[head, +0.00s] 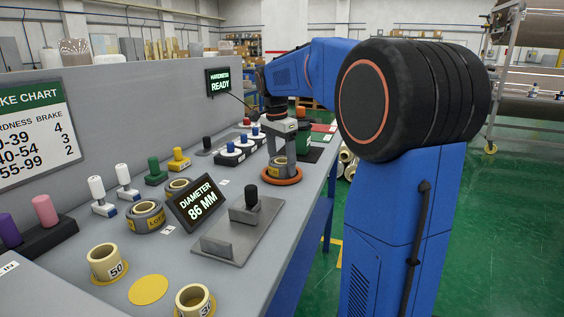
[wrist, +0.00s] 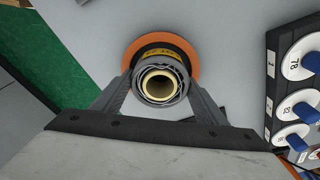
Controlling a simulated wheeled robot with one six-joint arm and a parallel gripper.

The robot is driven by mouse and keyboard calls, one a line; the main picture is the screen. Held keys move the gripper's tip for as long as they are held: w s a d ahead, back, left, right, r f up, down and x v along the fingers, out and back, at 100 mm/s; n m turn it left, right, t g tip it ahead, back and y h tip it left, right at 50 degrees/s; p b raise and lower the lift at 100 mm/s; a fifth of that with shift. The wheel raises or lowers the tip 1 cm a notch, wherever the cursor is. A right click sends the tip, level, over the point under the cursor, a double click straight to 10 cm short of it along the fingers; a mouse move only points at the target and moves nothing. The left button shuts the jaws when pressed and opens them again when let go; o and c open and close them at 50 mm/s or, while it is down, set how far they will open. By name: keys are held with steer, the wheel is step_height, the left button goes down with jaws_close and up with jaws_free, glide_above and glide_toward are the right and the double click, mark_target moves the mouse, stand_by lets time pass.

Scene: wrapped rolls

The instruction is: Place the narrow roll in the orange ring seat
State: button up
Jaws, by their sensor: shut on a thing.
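The narrow roll (head: 278,168), grey-wrapped with a yellow label band and a cream core, stands upright at the orange ring seat (head: 281,179) near the bench's right edge. In the wrist view the roll (wrist: 160,85) shows end-on, with the orange ring (wrist: 138,46) around and beyond it. The ring shows more above the roll than below it in that picture. My gripper (head: 279,156) points down from above and is shut on the roll, one finger on each side. It also shows in the wrist view (wrist: 161,92). I cannot tell whether the roll touches the seat's floor.
Blue-knobbed discs (head: 236,151) stand close by on the left. A display reading 86 mm (head: 196,201) and a metal plate with a black knob (head: 244,214) are nearer. Other rolls (head: 107,262) stand around a yellow disc (head: 148,290).

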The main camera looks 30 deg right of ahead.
steer(key=shift+f, duration=0.1)
steer(key=o, duration=1.4)
steer(key=shift+c, duration=0.2)
step_height(320, 180, up, 12)
steer(key=a, duration=0.1)
steer(key=shift+a, duration=0.25)
